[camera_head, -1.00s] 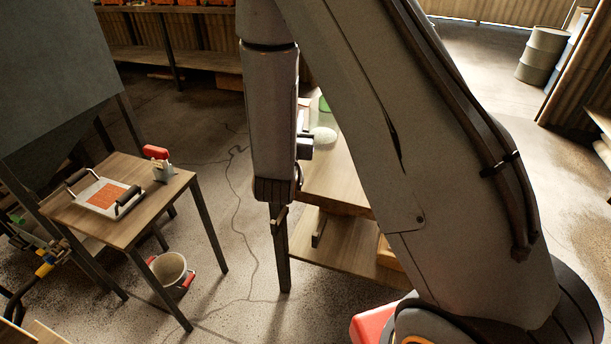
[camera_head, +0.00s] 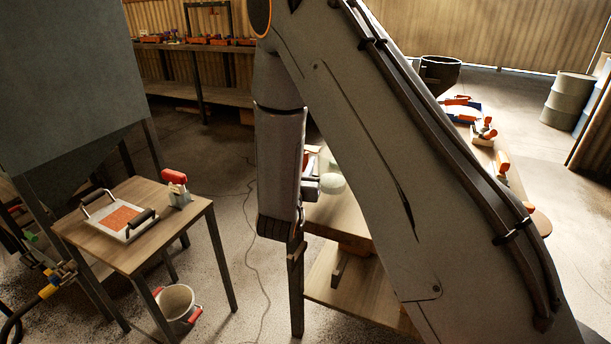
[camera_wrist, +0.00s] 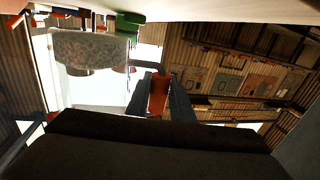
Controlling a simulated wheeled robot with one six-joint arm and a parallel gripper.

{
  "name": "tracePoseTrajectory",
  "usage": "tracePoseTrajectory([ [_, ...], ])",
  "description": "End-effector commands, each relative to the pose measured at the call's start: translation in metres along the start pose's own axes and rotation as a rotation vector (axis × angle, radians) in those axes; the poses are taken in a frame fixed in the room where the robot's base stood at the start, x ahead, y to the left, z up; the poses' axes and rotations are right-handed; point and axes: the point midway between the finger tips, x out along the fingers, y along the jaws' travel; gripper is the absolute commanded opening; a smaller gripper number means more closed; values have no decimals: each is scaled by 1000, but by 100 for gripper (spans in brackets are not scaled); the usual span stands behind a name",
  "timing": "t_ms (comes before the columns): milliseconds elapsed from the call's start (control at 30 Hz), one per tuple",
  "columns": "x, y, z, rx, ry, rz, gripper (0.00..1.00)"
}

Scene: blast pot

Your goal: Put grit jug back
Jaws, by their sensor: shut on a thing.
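My gripper (camera_wrist: 158,92) is shut on the orange handle (camera_wrist: 158,98) of the grit jug. The jug is a clear vessel with speckled grey grit (camera_wrist: 90,48) inside; it fills the upper left of the wrist view, with a green part (camera_wrist: 130,22) beside it. In the head view the pale grit jug (camera_head: 331,184) shows just right of my forearm, over the wooden bench (camera_head: 340,218). My arm hides much of the gripper and jug there. I cannot tell whether the jug touches the bench.
Along the bench's far right are a blue tray (camera_head: 462,113) and several orange-handled tools. A small table (camera_head: 150,245) on the left holds a black-handled sieve tray (camera_head: 122,216) and a red-handled tool (camera_head: 175,188). A bucket (camera_head: 176,304) stands beneath it. Drums stand far right.

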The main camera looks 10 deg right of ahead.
Motion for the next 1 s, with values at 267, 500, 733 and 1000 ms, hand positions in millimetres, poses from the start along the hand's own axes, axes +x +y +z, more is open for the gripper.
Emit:
tracePoseTrajectory([
  [267,0,-1,31,-1,0,0,0],
  [500,0,-1,31,-1,0,0,0],
  [733,0,-1,34,-1,-1,0,36],
  [1000,0,-1,34,-1,-1,0,39],
])
